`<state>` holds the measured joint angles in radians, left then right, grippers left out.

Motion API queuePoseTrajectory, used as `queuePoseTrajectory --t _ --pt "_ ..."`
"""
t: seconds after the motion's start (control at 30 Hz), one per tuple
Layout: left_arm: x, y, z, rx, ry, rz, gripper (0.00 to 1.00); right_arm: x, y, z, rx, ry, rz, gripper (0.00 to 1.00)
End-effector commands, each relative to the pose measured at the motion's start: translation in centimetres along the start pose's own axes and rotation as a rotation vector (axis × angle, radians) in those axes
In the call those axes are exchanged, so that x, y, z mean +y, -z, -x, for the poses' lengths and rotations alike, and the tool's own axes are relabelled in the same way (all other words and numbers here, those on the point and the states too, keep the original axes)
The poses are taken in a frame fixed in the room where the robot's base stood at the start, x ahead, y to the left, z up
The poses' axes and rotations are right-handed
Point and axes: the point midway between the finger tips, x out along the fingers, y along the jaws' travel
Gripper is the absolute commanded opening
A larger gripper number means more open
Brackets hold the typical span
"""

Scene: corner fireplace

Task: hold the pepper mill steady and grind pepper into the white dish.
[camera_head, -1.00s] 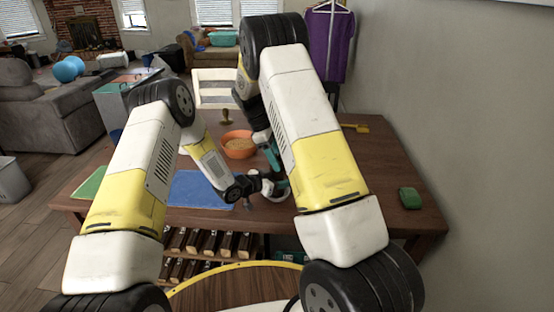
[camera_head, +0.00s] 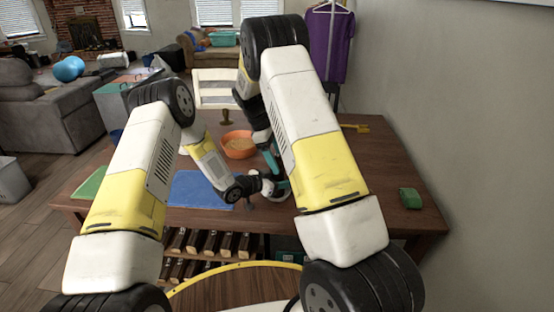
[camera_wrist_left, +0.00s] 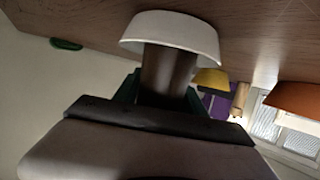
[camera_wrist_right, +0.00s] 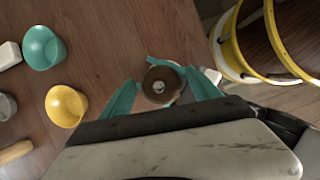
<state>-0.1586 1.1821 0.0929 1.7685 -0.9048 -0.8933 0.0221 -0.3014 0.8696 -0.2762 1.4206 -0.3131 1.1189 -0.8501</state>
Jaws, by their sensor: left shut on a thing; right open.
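My left gripper (camera_wrist_left: 163,93) is shut on the dark brown pepper mill (camera_wrist_left: 168,72). The white dish (camera_wrist_left: 170,35) appears at the mill's lower end in the upside-down left wrist view, and its rim hides where the mill ends. In the right wrist view I look down on the mill's round top (camera_wrist_right: 155,93), with a small pale knob in its middle. My right gripper (camera_wrist_right: 162,88) is open, its teal fingers on either side of the mill top. In the head view the arms largely hide the mill and dish.
An orange bowl (camera_head: 238,154) of grain and a wooden-handled tool (camera_head: 226,118) stand behind the grippers. A blue mat (camera_head: 195,190) lies left, a green block (camera_head: 410,198) right. A teal cup (camera_wrist_right: 42,48) and yellow cup (camera_wrist_right: 66,106) stand close by in the right wrist view.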

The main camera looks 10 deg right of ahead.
Motion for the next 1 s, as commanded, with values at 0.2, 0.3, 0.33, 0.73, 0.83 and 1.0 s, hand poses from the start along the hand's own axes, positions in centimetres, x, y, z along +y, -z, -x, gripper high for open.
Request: queuePoseTrajectory --t 0.2,0.3,0.33,0.73,0.83,1.0 --pt "0.1 -0.1 0.0 -0.002 -0.001 0.001 0.0 0.0 0.0 1.5 0.001 -0.001 0.0 0.71" --pt "0.1 -0.1 0.0 -0.002 -0.001 0.001 0.0 0.1 0.1 3.4 0.003 -0.003 0.0 0.71" --pt "0.1 -0.1 0.0 -0.002 -0.001 0.001 0.0 0.1 0.1 4.0 0.003 -0.002 0.0 0.71" --pt "0.0 -0.1 0.0 -0.002 -0.001 0.001 0.0 0.1 0.1 11.2 0.001 -0.001 0.0 0.71" --pt "0.0 -0.1 0.0 -0.002 -0.001 0.001 0.0 0.0 0.1 11.8 0.001 -0.001 0.0 0.71" --pt "0.0 -0.1 0.0 -0.002 0.0 0.001 0.0 0.0 0.0 12.1 0.0 0.0 0.0 0.71"
